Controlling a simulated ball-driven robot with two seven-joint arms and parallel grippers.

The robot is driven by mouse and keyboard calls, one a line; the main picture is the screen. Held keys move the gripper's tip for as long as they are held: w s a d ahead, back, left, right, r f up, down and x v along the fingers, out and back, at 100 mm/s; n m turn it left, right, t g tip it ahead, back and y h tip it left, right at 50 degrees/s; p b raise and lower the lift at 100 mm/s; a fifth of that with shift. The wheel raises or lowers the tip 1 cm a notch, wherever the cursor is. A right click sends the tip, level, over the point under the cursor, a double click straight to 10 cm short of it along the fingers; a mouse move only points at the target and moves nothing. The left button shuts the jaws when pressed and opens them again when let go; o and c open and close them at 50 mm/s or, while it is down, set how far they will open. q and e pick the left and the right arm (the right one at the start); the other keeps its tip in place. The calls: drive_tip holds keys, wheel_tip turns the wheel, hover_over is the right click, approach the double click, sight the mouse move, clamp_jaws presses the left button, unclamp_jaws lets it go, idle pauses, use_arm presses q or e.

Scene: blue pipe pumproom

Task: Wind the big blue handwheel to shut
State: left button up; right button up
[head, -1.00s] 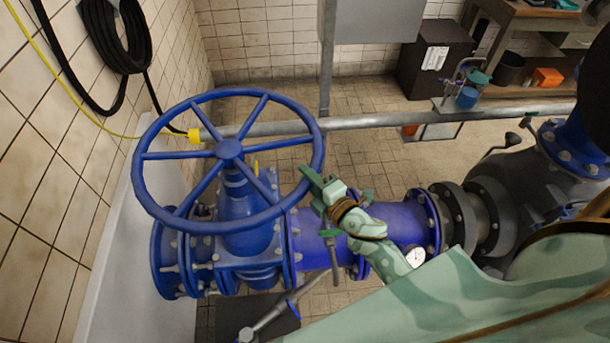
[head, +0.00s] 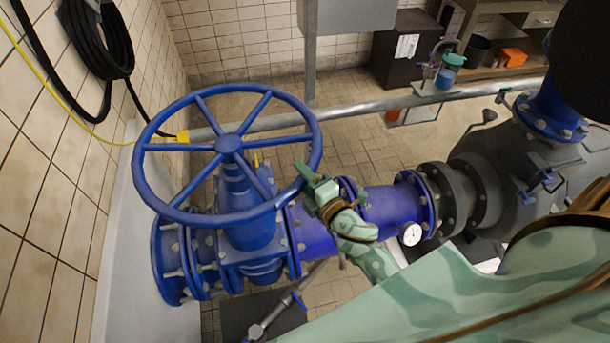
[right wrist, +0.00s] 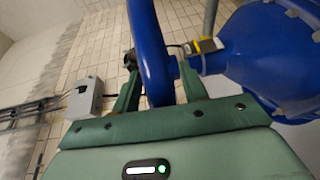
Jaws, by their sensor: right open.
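The big blue handwheel (head: 229,144) sits on top of a blue gate valve (head: 250,215), with its spokes and hub in plain view. My right gripper (head: 307,182) is at the lower right of the wheel's rim in the head view. In the right wrist view my right gripper (right wrist: 157,62) is open, and the blue rim (right wrist: 150,45) passes between its two green fingers. The fingers stand apart around the rim; whether one touches it I cannot tell. My left gripper is not in view.
A grey pipe (head: 370,115) runs across behind the wheel. A blue pipe with a gauge (head: 410,234) leads right to a dark pump housing (head: 530,185). A black hose coil (head: 97,40) hangs on the tiled wall at left. Tiled floor shows behind the pipe.

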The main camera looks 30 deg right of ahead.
drive_tip(key=shift+s+d, duration=0.2)
drive_tip(key=shift+s, duration=0.25)
drive_tip(key=s+d+r+b, duration=0.1)
drive_tip(key=s+b, duration=0.1)
drive_tip(key=s, duration=1.3)
drive_tip(key=shift+d, duration=0.35)
drive_tip(key=shift+s, duration=0.1)
